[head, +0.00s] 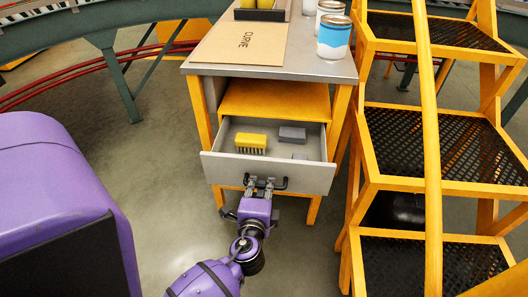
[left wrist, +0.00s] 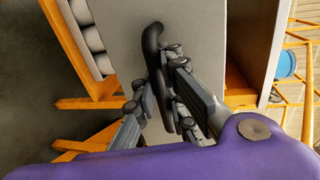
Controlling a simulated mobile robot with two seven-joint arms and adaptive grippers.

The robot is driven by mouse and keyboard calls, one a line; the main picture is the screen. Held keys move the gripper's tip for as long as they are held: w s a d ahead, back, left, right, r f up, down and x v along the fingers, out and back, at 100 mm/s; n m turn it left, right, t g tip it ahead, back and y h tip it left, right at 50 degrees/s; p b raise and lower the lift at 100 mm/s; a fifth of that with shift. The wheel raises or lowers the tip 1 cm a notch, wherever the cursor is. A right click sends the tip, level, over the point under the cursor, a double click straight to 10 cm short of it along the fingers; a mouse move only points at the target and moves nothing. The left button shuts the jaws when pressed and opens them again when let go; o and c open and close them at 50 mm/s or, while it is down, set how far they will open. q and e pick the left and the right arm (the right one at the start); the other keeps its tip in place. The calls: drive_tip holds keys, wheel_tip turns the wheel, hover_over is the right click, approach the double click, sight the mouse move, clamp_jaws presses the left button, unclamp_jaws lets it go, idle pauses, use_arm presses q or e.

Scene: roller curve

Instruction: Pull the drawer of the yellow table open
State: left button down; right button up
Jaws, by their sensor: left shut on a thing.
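The yellow table (head: 342,112) has a grey top and yellow legs. Its grey drawer (head: 316,176) is pulled out toward me, and its inside shows. In the drawer lie a yellow brush (head: 251,142) with dark bristles and grey blocks (head: 292,134). My left gripper (head: 264,185) is at the drawer front, shut on the black handle (head: 281,184). In the left wrist view the fingers (left wrist: 165,95) sit on both sides of the dark handle (left wrist: 153,40). My right gripper is not in view.
A brown folder (head: 243,42) and a blue and white can (head: 334,38) are on the table top. A yellow stair with dark mesh treads (head: 408,130) stands close at the right. Bare floor (head: 165,120) lies left of the table.

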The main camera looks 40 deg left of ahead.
use_arm(q)
drive_tip(key=shift+f+v, duration=0.1)
drive_tip(key=shift+v, duration=0.7)
drive_tip(key=shift+f+v, duration=0.15)
drive_tip(key=shift+v, duration=0.65)
drive_tip(key=c, duration=1.9)
unclamp_jaws()
drive_tip(key=shift+o, duration=0.4)
drive_tip(key=v, duration=1.2)
